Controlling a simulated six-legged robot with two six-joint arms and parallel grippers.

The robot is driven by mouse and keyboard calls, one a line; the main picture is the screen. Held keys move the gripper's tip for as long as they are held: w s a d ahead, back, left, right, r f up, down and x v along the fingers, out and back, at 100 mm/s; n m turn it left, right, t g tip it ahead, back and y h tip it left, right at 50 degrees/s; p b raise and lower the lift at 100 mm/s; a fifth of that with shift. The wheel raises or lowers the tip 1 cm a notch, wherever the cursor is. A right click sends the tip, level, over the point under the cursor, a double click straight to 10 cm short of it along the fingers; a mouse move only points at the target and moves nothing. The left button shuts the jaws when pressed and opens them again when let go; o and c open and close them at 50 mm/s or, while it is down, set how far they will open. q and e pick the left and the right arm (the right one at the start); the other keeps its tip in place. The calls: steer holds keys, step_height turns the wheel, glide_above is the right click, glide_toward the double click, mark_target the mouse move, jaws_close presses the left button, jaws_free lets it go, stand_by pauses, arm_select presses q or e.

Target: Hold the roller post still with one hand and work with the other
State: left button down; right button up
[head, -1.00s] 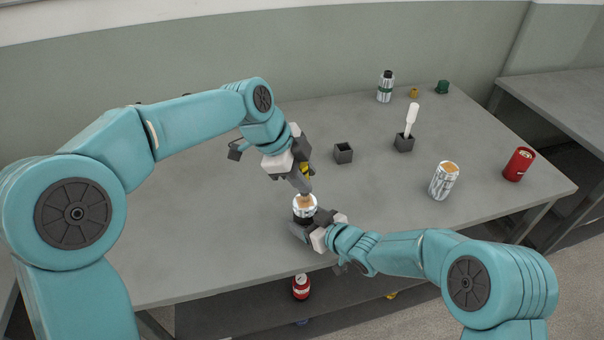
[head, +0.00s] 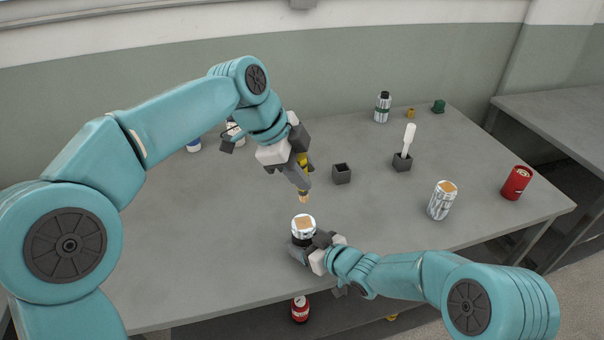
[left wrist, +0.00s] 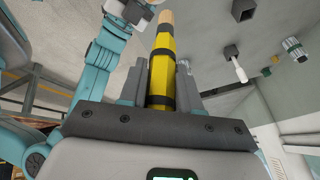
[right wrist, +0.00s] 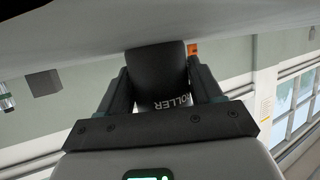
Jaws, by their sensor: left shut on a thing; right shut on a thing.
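The roller post (head: 303,227) stands upright near the table's front edge, with a black lower part and a silver top bearing a tan square patch. My right gripper (head: 302,246) is shut around its black lower part. In the right wrist view the post (right wrist: 155,75) sits between the fingers, with "ROLLER" lettering partly visible. My left gripper (head: 302,178) is shut on a yellow and black tool with a tan tip (head: 304,198). The tool points down, apart from the post top and above it. It also shows in the left wrist view (left wrist: 162,70).
An empty dark holder (head: 342,175) stands behind the tool; another holder (head: 402,163) carries a white-handled item. A silver can (head: 442,200) and a red can (head: 517,183) stand at right. A green-banded can (head: 382,107) is at the back. The table's left is largely clear.

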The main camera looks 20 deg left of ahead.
arm_select(q)
steer(key=shift+w, duration=0.1)
arm_select(e)
steer(key=o, duration=1.2)
steer(key=shift+s+d+r, duration=0.1)
steer(key=shift+d, duration=0.1)
steer(key=v, duration=1.1)
steer(key=shift+d+r, duration=0.1)
steer(key=shift+d, duration=0.1)
steer(key=shift+s, duration=0.1)
steer(key=shift+d, duration=0.1)
